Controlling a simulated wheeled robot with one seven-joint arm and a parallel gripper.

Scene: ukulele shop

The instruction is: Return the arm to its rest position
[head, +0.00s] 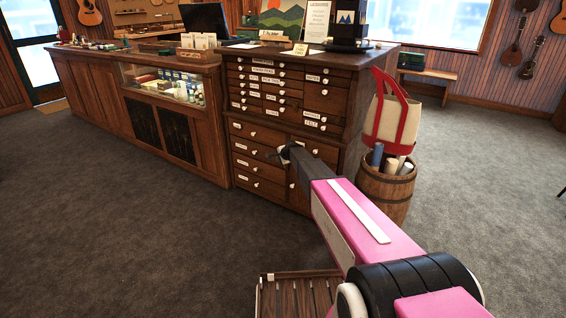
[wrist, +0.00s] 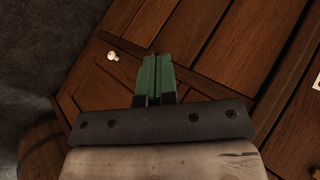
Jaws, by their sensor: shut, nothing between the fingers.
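My pink arm reaches forward from the lower right in the head view. My gripper (head: 284,154) is at its far end, in front of the drawer cabinet (head: 262,133). In the wrist view the two green fingers of my gripper (wrist: 156,78) are together with nothing between them. Behind them is dark wood panelling with one round white knob (wrist: 113,56). I cannot tell whether the fingertips touch the wood.
A wooden counter (head: 95,89) runs left from the cabinet. A barrel (head: 386,189) with rolled papers stands right of the cabinet, with a red-handled tote bag (head: 388,118) above it. A small slatted wooden surface (head: 297,296) is at the bottom. Carpet is open left and right.

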